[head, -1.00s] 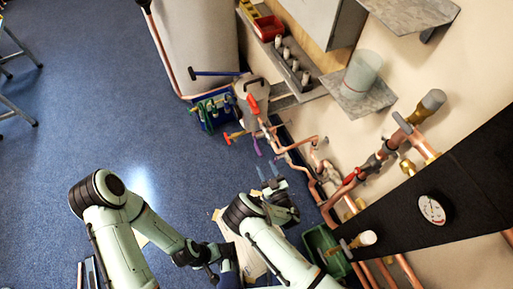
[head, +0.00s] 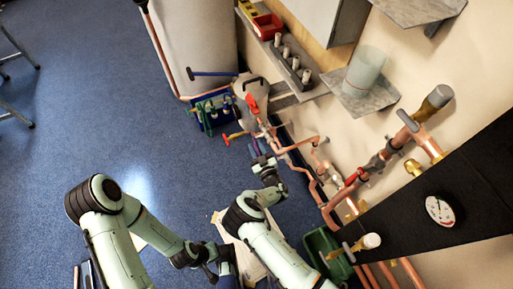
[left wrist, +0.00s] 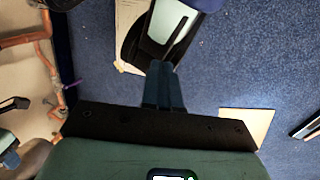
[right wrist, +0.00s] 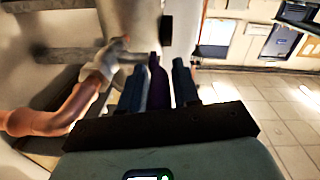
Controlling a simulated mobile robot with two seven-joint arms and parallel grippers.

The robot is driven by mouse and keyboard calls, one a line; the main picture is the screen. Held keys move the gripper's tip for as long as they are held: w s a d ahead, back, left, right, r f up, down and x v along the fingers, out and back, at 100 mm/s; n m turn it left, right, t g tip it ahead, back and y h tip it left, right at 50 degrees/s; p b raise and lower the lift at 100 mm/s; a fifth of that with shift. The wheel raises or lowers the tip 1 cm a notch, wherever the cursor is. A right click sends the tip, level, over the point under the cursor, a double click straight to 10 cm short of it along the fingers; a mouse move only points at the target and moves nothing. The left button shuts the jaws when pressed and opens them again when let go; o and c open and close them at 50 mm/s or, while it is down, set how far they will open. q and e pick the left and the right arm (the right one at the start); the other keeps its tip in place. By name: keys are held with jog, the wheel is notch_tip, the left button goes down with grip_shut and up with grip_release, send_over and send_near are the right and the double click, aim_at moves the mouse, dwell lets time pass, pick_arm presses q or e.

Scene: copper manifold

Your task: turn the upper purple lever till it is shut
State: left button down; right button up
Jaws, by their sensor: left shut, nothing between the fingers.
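In the right wrist view a purple lever (right wrist: 157,85) stands between the two blue fingers of my right gripper (right wrist: 158,88). The fingers are apart, one on each side of it; I cannot tell whether they touch it. A copper pipe with a grey fitting (right wrist: 103,62) is just left of them. In the head view my right gripper (head: 262,150) is at the manifold's pipes and hides the purple lever. My left gripper (left wrist: 163,85) is shut and empty over the floor; in the head view it is low, near the bottom edge.
Copper pipes (head: 295,147) run along the wall right of my right gripper. A red handle (head: 252,103) and an orange handle (head: 235,135) are close beyond it. A green bin (head: 322,248) is at lower right.

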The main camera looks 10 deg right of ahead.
grip_shut()
pick_arm(q)
jog(key=shift+f, duration=0.1)
